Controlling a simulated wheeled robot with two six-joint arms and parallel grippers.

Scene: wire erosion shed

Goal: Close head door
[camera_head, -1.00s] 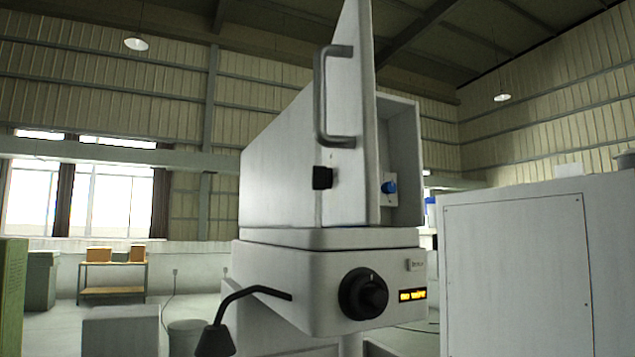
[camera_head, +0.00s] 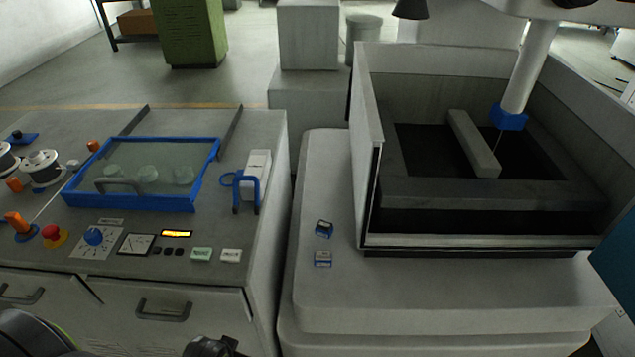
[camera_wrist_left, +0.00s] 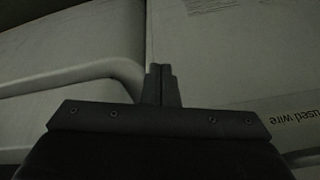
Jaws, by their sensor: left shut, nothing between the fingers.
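The head door is not in either view now. Only the pale underside of the machine head (camera_head: 520,8) shows at the top right of the head view, with a white column and blue collar (camera_head: 508,117) below it. In the left wrist view my left gripper (camera_wrist_left: 161,70) is shut and empty, its dark fingers together. It is over pale panels, one with an upside-down "used wire" label (camera_wrist_left: 288,118). Dark parts of my arm show at the bottom left of the head view. My right gripper is not in view.
An open-topped tank (camera_head: 480,243) with a grey frame stands at the right. A control bench (camera_head: 262,135) with a blue-framed glass lid (camera_head: 128,203), knobs and spools stands at the left. A rounded pale base ledge (camera_head: 420,295) lies below the tank. Open floor shows behind.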

